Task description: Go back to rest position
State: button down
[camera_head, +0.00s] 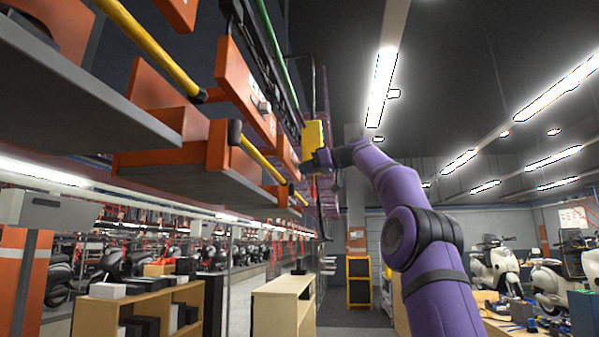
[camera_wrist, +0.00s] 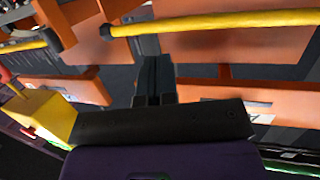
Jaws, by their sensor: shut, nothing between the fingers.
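My purple arm reaches up from the lower right of the head view, with my gripper (camera_head: 318,160) at its far end beside the conveyor structure. In the wrist view my gripper (camera_wrist: 154,72) shows as two dark fingers close together, shut and empty. The fingers point toward the orange conveyor panels (camera_wrist: 205,45) and lie just below a yellow bar (camera_wrist: 220,21). A yellow box (camera_head: 313,137) is right by the gripper in the head view. A yellow block also shows at the left in the wrist view (camera_wrist: 42,113). Small contact gaps cannot be told.
Orange and grey conveyor slats (camera_head: 185,180) hang over the upper left. A yellow bar (camera_head: 150,48) runs along them. Wooden shelves (camera_head: 283,304) stand below. Scooters (camera_head: 495,268) and a cluttered bench are at the right. Open air lies right of the arm.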

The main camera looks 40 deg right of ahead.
jog(key=s+d+r, duration=0.1)
jog(key=s+d, duration=0.4)
jog(key=shift+d+r, duration=0.15)
jog(key=shift+r, duration=0.05)
jog(key=shift+s, duration=0.15)
